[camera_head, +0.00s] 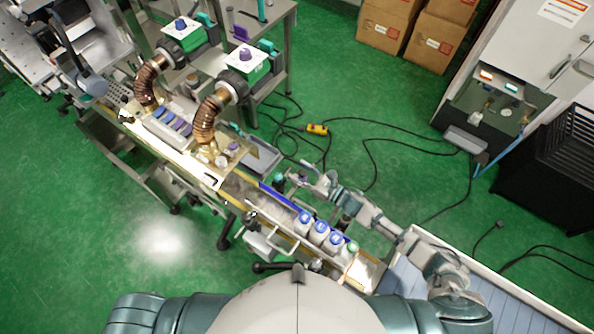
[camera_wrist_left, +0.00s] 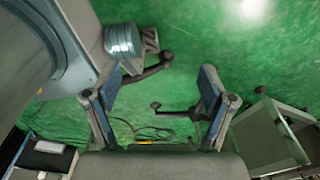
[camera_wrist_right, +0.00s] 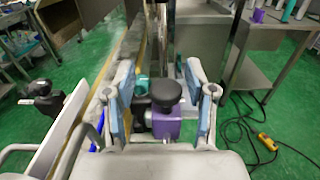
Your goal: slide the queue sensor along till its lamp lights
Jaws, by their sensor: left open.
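The queue sensor appears to be the purple block (camera_wrist_right: 166,126) with a round black knob (camera_wrist_right: 165,89), seen in the right wrist view beside the conveyor rail. A small teal part (camera_wrist_right: 141,86) shows just behind it; I see no lit lamp on it. My right gripper (camera_wrist_right: 160,76) is open, its blue-padded fingers on either side of the knob and block in the picture. I cannot tell whether they touch. In the head view the right gripper (camera_head: 312,180) is at the conveyor's far side. My left gripper (camera_wrist_left: 165,85) is open and empty over green floor in its wrist view.
White bottles with blue caps (camera_head: 320,228) stand in a row on the conveyor (camera_head: 250,192), with a green-topped one at the near end. Two machine heads with brown hoses (camera_head: 205,120) stand over its far part. Cables and a yellow box (camera_head: 317,129) lie on the floor.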

